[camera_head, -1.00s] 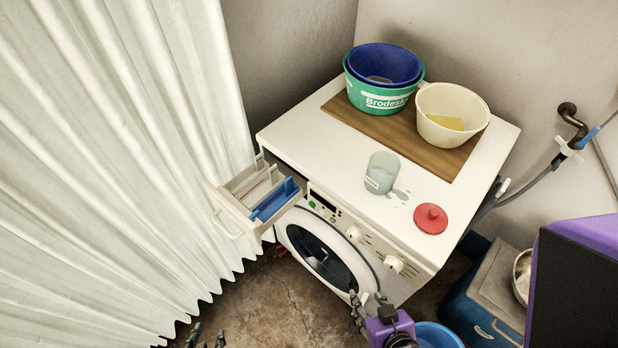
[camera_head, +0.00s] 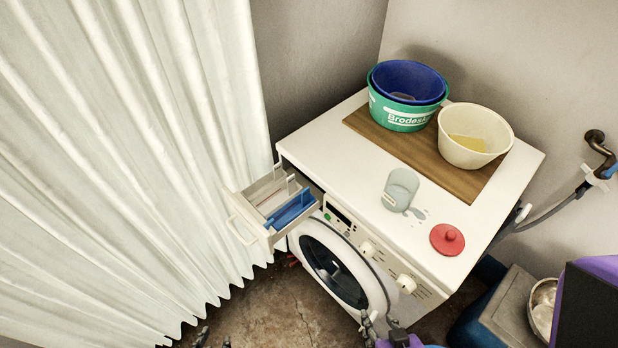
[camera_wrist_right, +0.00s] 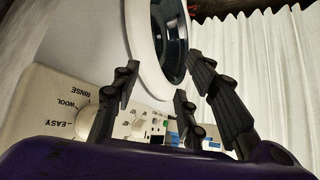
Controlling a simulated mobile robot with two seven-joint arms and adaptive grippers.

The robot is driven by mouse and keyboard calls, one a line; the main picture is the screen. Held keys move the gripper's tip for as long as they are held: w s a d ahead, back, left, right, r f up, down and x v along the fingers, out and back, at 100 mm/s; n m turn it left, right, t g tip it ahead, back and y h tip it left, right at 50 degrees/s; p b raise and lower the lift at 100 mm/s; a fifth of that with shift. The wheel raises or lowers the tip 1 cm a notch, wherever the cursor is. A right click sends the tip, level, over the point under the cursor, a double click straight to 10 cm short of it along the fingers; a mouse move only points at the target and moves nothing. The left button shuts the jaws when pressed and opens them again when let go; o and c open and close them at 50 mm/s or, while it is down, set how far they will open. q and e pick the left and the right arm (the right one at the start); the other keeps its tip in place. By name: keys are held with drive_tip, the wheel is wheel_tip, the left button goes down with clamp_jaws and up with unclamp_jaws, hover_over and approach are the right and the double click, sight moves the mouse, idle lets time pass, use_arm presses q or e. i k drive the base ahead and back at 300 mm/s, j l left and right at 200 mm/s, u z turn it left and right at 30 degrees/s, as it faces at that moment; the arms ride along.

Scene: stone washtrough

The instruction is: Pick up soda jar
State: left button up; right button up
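The soda jar (camera_head: 401,190) is a translucent grey-white jar with a pale label. It stands on the white washing machine top, near its front edge. A red round lid (camera_head: 447,239) lies apart from it, to the right. My right gripper (camera_head: 370,320) is low at the bottom edge, in front of the machine and well below the jar. In the right wrist view its fingers (camera_wrist_right: 160,82) are spread with nothing between them, facing the machine's front. My left gripper (camera_head: 214,338) shows only its fingertips at the bottom edge; they look apart and empty.
A blue basin (camera_head: 409,79) in a green tub (camera_head: 400,115) and a cream bucket (camera_head: 475,135) stand on a brown board (camera_head: 400,146) behind the jar. An open detergent drawer (camera_head: 250,228) juts out left, near a white curtain (camera_head: 120,170). A metal bowl (camera_head: 542,308) is lower right.

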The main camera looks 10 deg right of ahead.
sight(402, 184)
drive_tip(key=k+l+u, duration=0.2)
drive_tip(key=k+l, duration=0.2)
drive_tip(key=k+l+u, duration=0.25)
drive_tip(key=k, duration=0.35)
